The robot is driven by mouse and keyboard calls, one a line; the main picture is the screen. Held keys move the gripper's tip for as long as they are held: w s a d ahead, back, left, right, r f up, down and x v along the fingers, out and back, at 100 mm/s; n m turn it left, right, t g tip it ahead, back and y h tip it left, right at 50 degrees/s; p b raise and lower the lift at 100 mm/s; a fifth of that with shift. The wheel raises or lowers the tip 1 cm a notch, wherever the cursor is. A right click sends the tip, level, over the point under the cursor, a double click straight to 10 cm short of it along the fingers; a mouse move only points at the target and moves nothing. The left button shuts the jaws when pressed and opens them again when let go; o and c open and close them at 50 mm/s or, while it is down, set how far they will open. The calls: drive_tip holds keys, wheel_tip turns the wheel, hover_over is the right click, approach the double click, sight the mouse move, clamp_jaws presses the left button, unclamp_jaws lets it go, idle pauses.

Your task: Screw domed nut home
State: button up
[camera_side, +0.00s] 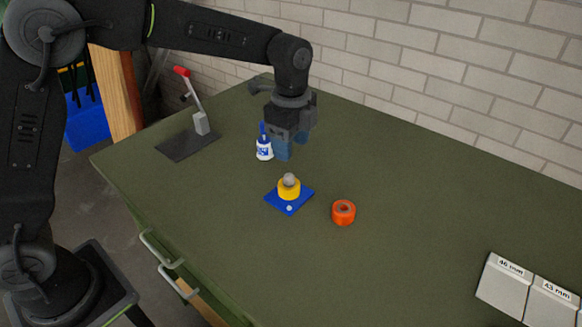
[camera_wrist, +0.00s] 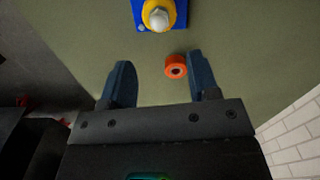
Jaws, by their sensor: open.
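The grey domed nut (camera_side: 289,179) sits on top of a yellow round part (camera_side: 289,191) on a blue square plate (camera_side: 280,202). In the wrist view the domed nut (camera_wrist: 159,18) shows at the top, with the yellow part (camera_wrist: 148,26) around it and the blue plate (camera_wrist: 138,10) beneath. How far the nut is threaded I cannot tell. My gripper (camera_side: 282,152) is open and empty above the table, behind the nut and apart from it. In the wrist view its two blue fingers (camera_wrist: 162,72) are spread wide.
An orange ring (camera_side: 343,212) lies right of the blue plate; it also shows in the wrist view (camera_wrist: 176,66). A white and blue bottle (camera_side: 264,151) stands close to my gripper. A red-handled lever (camera_side: 196,105) is at the left, grey labelled blocks (camera_side: 503,285) at the right.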

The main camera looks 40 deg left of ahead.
sight(289, 178)
wheel_tip(289, 178, down, 8)
drive_tip(key=shift+f, duration=0.2)
idle(0.3)
drive_tip(key=c, duration=0.9)
drive_tip(key=o, duration=0.6)
drive_tip(key=shift+a, duration=0.25)
clamp_jaws()
drive_tip(key=m, duration=0.3)
drive_tip(key=shift+m, duration=1.1)
